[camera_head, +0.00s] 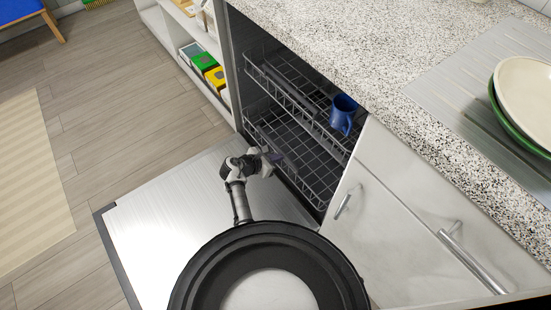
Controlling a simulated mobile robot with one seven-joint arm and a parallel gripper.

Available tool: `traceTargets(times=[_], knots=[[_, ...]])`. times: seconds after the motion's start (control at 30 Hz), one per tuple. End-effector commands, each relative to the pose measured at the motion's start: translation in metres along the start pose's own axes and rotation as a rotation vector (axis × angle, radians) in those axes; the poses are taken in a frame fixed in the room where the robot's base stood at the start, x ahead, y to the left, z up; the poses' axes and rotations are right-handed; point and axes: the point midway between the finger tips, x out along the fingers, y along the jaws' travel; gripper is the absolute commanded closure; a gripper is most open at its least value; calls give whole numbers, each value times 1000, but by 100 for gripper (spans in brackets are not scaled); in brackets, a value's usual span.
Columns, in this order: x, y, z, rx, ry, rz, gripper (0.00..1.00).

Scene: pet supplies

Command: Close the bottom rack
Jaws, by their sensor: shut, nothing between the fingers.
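The dishwasher's bottom rack (289,145) is a dark wire basket, seen low inside the open dishwasher. It looks empty, and its right part is hidden by the cabinet side. The top rack (293,92) sits above it and holds a blue mug (343,113) at its right end. The dishwasher door (160,214) is folded down flat in front. My gripper (278,159) is shut with nothing in it. It is at the front edge of the bottom rack, above the door's inner side. I cannot tell whether it touches the rack.
A speckled countertop (385,60) overhangs the dishwasher, with plates (526,88) on a grey mat (450,82) at right. Cabinets with bar handles (470,258) stand right of the opening. A low white shelf (178,38) with boxes is at left.

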Motion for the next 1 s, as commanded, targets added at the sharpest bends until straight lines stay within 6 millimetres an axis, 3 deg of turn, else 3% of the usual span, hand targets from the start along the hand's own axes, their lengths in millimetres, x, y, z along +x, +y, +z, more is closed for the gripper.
traceTargets(times=[0.37,0.77,1.0], knots=[[42,0,25,1,0,-1,100],[43,0,28,4,-3,1,100],[29,-2,30,0,-1,0,100]])
